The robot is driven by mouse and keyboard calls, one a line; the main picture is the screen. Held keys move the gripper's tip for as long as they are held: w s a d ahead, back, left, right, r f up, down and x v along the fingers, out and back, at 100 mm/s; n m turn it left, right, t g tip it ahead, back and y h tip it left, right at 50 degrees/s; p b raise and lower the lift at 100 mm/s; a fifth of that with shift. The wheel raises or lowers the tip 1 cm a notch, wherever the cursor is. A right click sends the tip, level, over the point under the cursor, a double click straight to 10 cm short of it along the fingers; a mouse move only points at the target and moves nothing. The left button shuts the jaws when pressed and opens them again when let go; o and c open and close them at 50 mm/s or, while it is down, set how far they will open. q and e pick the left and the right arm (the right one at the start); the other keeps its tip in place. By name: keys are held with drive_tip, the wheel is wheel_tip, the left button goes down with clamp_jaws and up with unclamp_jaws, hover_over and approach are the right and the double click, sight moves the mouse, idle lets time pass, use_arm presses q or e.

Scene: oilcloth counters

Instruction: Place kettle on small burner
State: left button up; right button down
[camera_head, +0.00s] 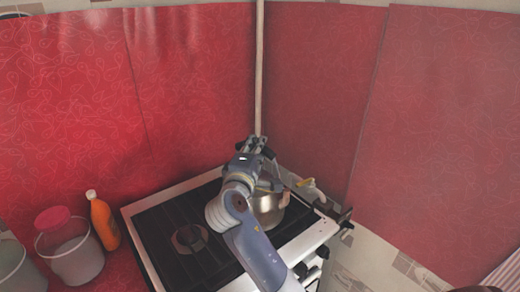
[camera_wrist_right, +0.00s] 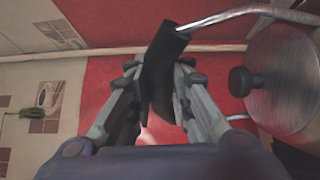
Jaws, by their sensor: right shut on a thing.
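A silver kettle (camera_head: 268,211) is at the right part of the dark stove top (camera_head: 155,232), partly hidden behind my right arm. I cannot tell whether its base touches the stove. My right gripper (camera_head: 256,146) is above it. In the wrist view my right gripper (camera_wrist_right: 160,95) is shut on the kettle's black handle (camera_wrist_right: 165,50), and the round lid with a black knob (camera_wrist_right: 285,80) shows at the right. A burner (camera_head: 190,238) is bare on the left of the stove; other burners are hidden by my arm and the kettle. My left gripper is out of view.
An orange bottle (camera_head: 103,222) and a bucket with a red thing on it (camera_head: 72,258) stand left of the stove. Red-covered walls meet in a corner behind it, with a pale vertical pipe (camera_head: 259,70). Knobs (camera_head: 313,275) line the stove's right front edge.

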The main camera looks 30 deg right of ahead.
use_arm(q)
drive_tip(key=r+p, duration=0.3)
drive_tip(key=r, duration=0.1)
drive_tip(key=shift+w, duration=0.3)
use_arm(e)
drive_tip(key=w+d+f, duration=0.4)
drive_tip(key=w+d, duration=0.3)
drive_tip(key=w, duration=0.1)
drive_tip(key=shift+d, duration=0.25)
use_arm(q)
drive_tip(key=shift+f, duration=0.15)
use_arm(e)
drive_tip(key=shift+f, duration=0.2)
drive_tip(key=c, duration=1.7)
unclamp_jaws()
drive_tip(key=shift+a+f, duration=0.1)
drive_tip(key=shift+f, duration=0.1)
drive_tip(key=shift+o, duration=1.3)
drive_tip(key=shift+s, duration=0.1)
drive_tip(key=shift+r, duration=0.1)
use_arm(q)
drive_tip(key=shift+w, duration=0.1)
